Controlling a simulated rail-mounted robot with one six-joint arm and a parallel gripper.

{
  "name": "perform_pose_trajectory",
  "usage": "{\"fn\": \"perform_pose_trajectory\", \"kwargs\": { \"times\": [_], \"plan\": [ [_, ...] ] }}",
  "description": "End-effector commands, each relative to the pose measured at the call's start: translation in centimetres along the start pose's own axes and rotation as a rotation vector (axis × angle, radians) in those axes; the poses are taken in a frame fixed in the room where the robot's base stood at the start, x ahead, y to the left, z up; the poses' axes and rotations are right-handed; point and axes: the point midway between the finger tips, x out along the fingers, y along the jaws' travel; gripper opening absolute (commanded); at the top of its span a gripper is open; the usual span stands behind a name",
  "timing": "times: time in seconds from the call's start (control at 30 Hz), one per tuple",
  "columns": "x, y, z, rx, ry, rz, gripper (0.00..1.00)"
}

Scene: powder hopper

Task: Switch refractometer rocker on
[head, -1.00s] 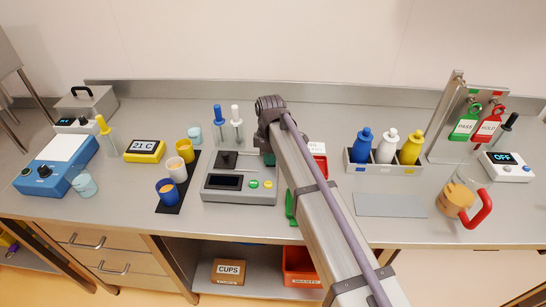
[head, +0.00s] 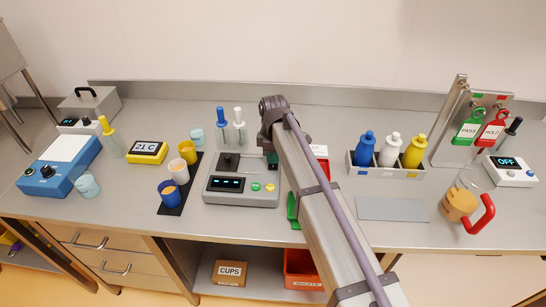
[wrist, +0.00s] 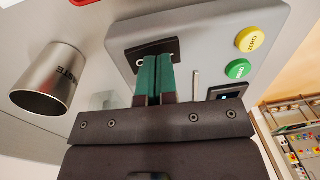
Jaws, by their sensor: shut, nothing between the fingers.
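The refractometer (head: 240,192) is a grey box on the bench, left of my arm. Its display (head: 227,184) is lit with dashes, and green and yellow buttons sit beside it. In the wrist view its grey top (wrist: 200,35) carries a yellow button (wrist: 250,39), a green button (wrist: 238,69) and a black-framed rocker (wrist: 172,46). My gripper (wrist: 157,60) is shut and empty, its green fingertips at the rocker and covering most of it. I cannot tell which way the rocker is tipped. In the head view my arm hides most of the gripper; a bit of green finger (head: 271,158) shows.
A steel waste cup (wrist: 48,82) stands near the refractometer in the wrist view. Blue and white droppers (head: 239,130) stand behind it. Cups on a black mat (head: 180,195) are to its left. A bottle rack (head: 382,172) stands right of my arm.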

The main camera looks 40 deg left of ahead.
Motion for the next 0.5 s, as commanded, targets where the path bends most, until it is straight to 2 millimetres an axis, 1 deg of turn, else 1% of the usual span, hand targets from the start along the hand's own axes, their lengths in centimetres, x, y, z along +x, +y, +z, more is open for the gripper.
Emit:
{"fn": "perform_pose_trajectory", "kwargs": {
  "times": [0.13, 0.23, 0.37, 0.5],
  "plan": [
    [-1.1, -0.1, 0.1, 0.001, 0.0, 0.0, 0.0],
    [-2.7, -0.4, 0.3, 0.003, 0.0, 0.0, 0.0],
    [-5.8, -0.9, 0.6, 0.007, 0.0, 0.0, 0.0],
    [-9.4, -1.6, 0.5, 0.007, 0.0, 0.0, 0.0]
  ]
}}
